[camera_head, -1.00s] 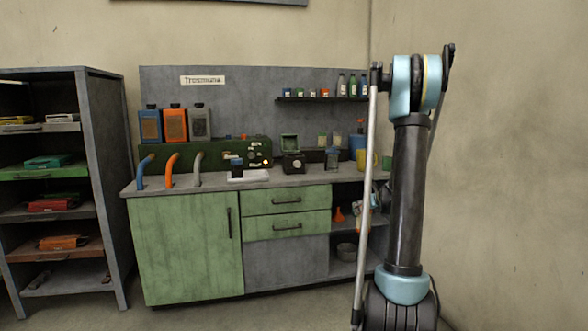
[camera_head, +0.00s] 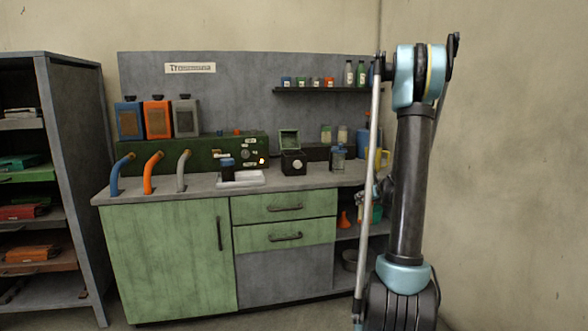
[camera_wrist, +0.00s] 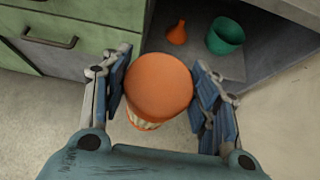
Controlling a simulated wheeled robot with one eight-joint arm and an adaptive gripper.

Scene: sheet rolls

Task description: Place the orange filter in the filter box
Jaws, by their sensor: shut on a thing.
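The orange filter (camera_wrist: 158,84) is a short cylinder with an orange top and a pale, ridged side in the wrist view. My gripper (camera_wrist: 161,80) is shut on it, with a blue-grey finger on each side. It is held above the floor in front of the bench's open lower shelves. In the head view my arm hides most of the gripper, and I cannot make out the filter there. A small dark box (camera_head: 293,163) with a raised green lid stands on the bench top; it may be the filter box, but I cannot read a label.
The grey bench top (camera_head: 205,187) carries a white tray (camera_head: 243,182), several jars and blue, orange and grey hoses. An orange funnel (camera_wrist: 178,33) and a green cup (camera_wrist: 225,36) sit on the lower shelf. A shelf rack (camera_head: 75,170) stands at the left.

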